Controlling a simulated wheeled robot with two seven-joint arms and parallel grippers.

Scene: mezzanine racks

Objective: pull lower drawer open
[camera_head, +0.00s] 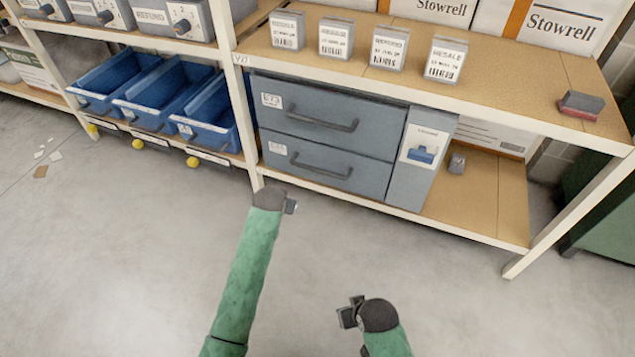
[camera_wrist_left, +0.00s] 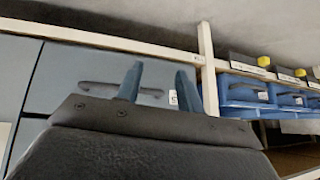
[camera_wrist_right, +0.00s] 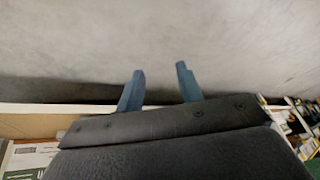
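A grey two-drawer cabinet stands on the rack's lower shelf. Its lower drawer (camera_head: 335,172) is closed, with a dark bar handle (camera_head: 321,167) across its front. The upper drawer (camera_head: 330,115) above it is closed too. My left gripper (camera_head: 291,206) is in front of and below the lower drawer, apart from it. In the left wrist view its two fingers (camera_wrist_left: 158,85) are spread and empty, with a drawer handle (camera_wrist_left: 105,88) showing behind them. My right gripper (camera_head: 349,310) is lower, over the floor, far from the cabinet. Its fingers (camera_wrist_right: 160,88) are apart with nothing between them.
Blue bins (camera_head: 157,100) fill the shelf left of the upright (camera_head: 240,100). Several small labelled boxes (camera_head: 337,38) stand on the shelf above the cabinet. The floor (camera_head: 180,240) in front is mostly clear.

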